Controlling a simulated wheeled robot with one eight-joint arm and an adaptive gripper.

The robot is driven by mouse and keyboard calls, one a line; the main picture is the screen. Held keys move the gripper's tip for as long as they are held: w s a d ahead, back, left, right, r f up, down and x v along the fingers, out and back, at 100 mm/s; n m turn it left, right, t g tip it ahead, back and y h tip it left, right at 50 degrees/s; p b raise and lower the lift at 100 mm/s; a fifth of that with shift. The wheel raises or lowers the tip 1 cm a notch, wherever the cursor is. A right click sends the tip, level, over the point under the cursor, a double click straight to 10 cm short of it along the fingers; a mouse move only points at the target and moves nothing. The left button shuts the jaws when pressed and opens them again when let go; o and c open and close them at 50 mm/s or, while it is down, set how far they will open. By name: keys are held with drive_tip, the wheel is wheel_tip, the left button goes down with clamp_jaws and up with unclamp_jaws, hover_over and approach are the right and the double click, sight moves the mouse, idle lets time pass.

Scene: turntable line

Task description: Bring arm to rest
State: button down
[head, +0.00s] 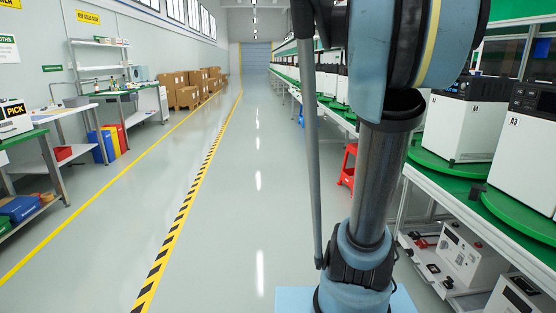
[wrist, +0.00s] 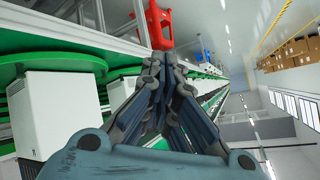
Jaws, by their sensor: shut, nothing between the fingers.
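My gripper (wrist: 162,62) shows in the wrist view with its fingers together at the tips and nothing between them. It is in free air over the aisle side of the line, and the wrist picture is turned on its side. In the head view my arm rises in front of the right part of the picture, and the gripper itself is out of that view.
White machines stand on green turntables (head: 431,169) along the right; one is marked A3 (head: 525,143). A red stool (head: 348,166) is by the line. The aisle floor (head: 225,220) is clear. A workbench (head: 88,110) and cardboard boxes (head: 188,97) stand left.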

drive_tip(key=s+a+f+n+g+y, duration=0.1)
drive_tip(key=s+a+f, duration=0.4)
drive_tip(key=s, duration=0.5)
drive_tip(key=s+a+f+n+g+y, duration=0.1)
drive_tip(key=s+a+f+n+g, duration=0.3)
drive_tip(key=s+f, duration=0.4)
drive_tip(key=s+a+f+n+g, duration=0.3)
drive_tip(key=s+a+f, duration=0.3)
drive_tip(key=s, duration=0.6)
drive_tip(key=shift+f+n+y, duration=0.35)
drive_tip(key=shift+n+y, duration=0.05)
drive_tip(key=shift+w+f+g, duration=0.2)
drive_tip(key=shift+w+g, duration=0.1)
drive_tip(key=shift+w, duration=0.1)
